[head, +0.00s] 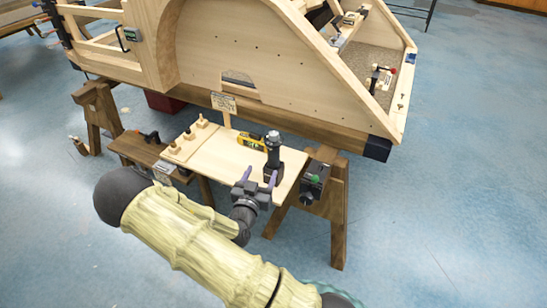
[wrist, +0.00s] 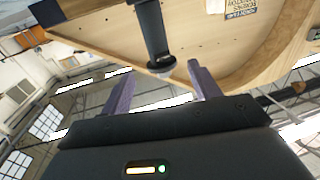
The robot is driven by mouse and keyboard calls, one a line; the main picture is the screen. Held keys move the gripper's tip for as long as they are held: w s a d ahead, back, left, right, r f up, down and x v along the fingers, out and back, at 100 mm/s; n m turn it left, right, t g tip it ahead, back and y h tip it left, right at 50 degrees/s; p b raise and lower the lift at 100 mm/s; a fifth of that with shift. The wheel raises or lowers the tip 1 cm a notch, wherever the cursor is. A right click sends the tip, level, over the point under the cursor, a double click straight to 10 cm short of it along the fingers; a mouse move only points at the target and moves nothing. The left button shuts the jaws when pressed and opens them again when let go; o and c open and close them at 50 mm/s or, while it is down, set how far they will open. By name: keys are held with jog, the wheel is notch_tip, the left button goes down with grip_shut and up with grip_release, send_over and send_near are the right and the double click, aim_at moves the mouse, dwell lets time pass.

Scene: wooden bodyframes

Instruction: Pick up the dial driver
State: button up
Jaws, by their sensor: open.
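The dial driver seems to be the dark upright tool (head: 273,155) with a grey top, standing on the light wooden board (head: 222,158) in the head view. My gripper (head: 259,177) is open, with two purple fingers, just in front of the tool at the board's near edge. In the wrist view the dark tool (wrist: 154,30) shows beyond and roughly between the fingertips of my gripper (wrist: 161,68). A gap shows between it and each finger. The tool's lower part is partly hidden by my gripper in the head view.
A yellow and black tool (head: 249,141) lies behind the dark tool. A black box with a green knob (head: 313,183) is at right. The large wooden frame (head: 240,55) rises behind.

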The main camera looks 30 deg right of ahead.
aim_at(270, 152)
jog(key=x, duration=0.9)
jog(key=shift+w+d, duration=0.15)
jog(key=shift+d, duration=0.05)
jog(key=x, duration=0.5)
jog(key=shift+d+f, duration=0.2)
jog(key=shift+d, duration=0.05)
jog(key=shift+r, duration=0.1)
jog(key=c, duration=1.2)
jog(key=shift+r, duration=0.15)
